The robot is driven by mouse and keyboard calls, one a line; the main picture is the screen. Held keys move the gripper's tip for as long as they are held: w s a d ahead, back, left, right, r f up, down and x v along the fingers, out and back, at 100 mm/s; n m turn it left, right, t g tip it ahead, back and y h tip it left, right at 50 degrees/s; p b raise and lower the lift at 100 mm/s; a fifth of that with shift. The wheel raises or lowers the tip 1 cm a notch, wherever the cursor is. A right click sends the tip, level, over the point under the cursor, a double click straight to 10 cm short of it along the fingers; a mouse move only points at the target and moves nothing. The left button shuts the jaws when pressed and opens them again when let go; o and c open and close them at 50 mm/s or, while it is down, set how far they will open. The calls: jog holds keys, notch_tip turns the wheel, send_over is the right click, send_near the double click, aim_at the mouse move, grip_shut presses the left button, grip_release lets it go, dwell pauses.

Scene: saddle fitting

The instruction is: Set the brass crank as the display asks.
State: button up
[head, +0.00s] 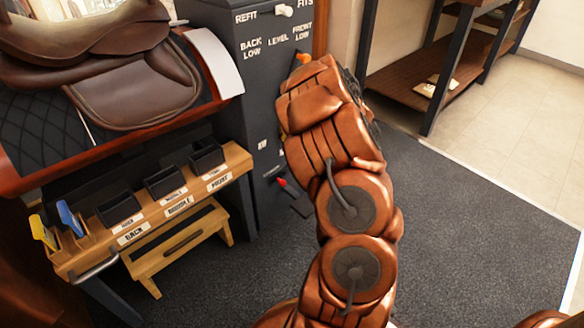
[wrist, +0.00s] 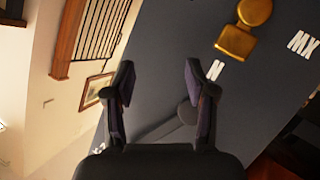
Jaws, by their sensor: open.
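In the wrist view a brass piece (wrist: 243,30), with a round end and a squarer block, sits on a dark panel, upper right; it looks like the crank. White letters "N" and "MX" are beside it. My gripper (wrist: 158,95) is open and empty, its two dark fingers apart, left of and below the brass piece in the picture and not touching it. In the head view my arm covers part of the dark cabinet (head: 222,75), and my gripper's fingers cannot be made out there. I cannot identify a display with a readable request.
The cabinet has a white knob (head: 284,11) between "REFIT" and "FITS", and "BACK LOW", "LEVEL", "FRONT LOW" labels. A red-tipped lever (head: 283,184) sits lower. A saddle (head: 130,80) and wooden bench (head: 240,160) with black bins stand left. Carpet at right is clear, before a shelf (head: 400,85).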

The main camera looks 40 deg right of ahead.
jog(key=s+a+f+n+t+y+b, duration=0.1)
jog(key=a+f+t+y+b, duration=0.3)
jog(key=f, duration=0.5)
jog(key=s+a+f+t+y+b, duration=0.1)
jog(key=s+a+f+y+b, duration=0.1)
jog(key=f+b, duration=0.55)
jog(key=shift+w+d+f+b, duration=0.1)
jog(key=shift+w+f, duration=0.1)
jog(key=shift+w, duration=1)
jog(key=shift+w+d+f+b, duration=0.15)
jog(key=shift+w+f, duration=0.1)
jog(key=shift+w, duration=1)
jog(key=shift+w+a+f+b, duration=0.1)
jog(key=shift+w+f, duration=0.1)
jog(key=shift+w, duration=1)
grip_shut()
